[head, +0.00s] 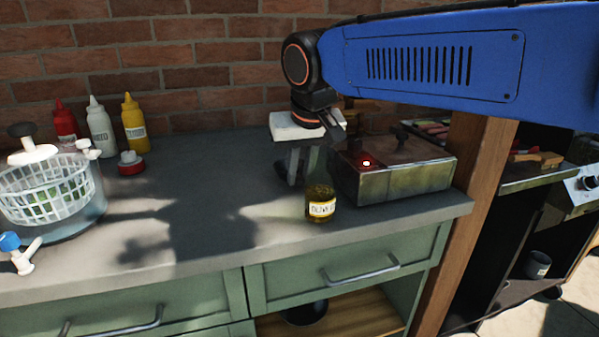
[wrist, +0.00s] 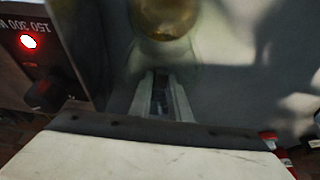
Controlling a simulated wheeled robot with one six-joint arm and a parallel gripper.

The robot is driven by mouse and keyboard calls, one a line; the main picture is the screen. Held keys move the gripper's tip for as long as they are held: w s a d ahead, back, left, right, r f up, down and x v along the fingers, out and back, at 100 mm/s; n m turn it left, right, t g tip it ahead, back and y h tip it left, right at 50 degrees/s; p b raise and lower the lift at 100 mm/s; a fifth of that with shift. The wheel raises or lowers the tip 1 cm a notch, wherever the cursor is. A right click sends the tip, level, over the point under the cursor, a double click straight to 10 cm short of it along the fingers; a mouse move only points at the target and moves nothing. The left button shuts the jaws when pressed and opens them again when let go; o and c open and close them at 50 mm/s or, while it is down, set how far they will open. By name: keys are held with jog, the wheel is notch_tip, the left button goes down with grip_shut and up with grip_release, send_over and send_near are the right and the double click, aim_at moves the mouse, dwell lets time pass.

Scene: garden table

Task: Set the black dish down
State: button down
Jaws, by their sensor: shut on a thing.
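My gripper (head: 294,178) is low over the grey worktop, pointing down, left of the metal grill box and behind the oil bottle. Its jaws are shut on a dark thing, which I take to be the black dish (head: 281,168). Only a small dark part shows beside the fingers in the head view; the rest is hidden. In the wrist view the fingers (wrist: 160,88) are close together with a narrow dark strip between them. I cannot tell whether the dish touches the worktop.
An oil bottle (head: 320,199) stands just in front of my gripper. The electric grill (head: 400,182), its red lamp lit, is close on the right. Sauce bottles (head: 99,124), a red-based jar (head: 131,163) and a white basket (head: 45,190) stand left. The worktop (head: 190,215) between is clear.

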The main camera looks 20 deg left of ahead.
jog(key=shift+f, duration=0.1)
jog(key=c, duration=1.7)
grip_release()
jog(key=shift+o, duration=0.2)
jog(key=v, duration=1.2)
